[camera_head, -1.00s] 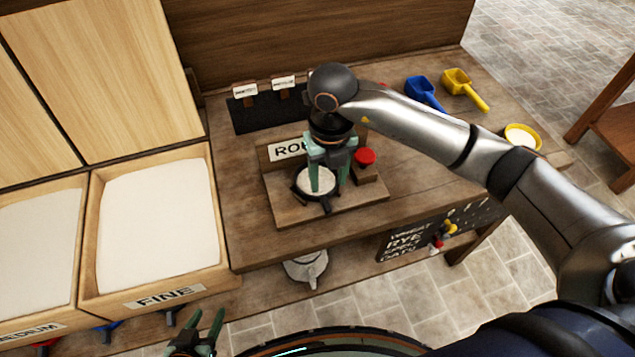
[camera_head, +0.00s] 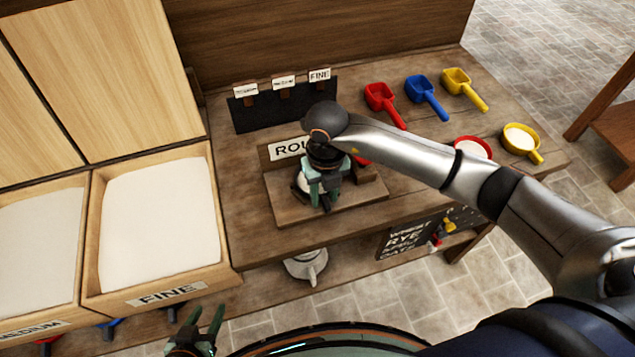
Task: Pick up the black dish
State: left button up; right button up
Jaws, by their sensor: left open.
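My left gripper (camera_head: 206,318) is open and empty at the bottom left, in front of the bench and well away from the dish.
Red (camera_head: 382,103), blue (camera_head: 426,97) and yellow (camera_head: 464,88) scoops lie at the back right. A red dish (camera_head: 472,147) and a yellow dish (camera_head: 520,141) stand at the right. A FINE flour bin (camera_head: 160,225) is left.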

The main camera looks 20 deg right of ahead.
grip_shut()
dwell(1.1)
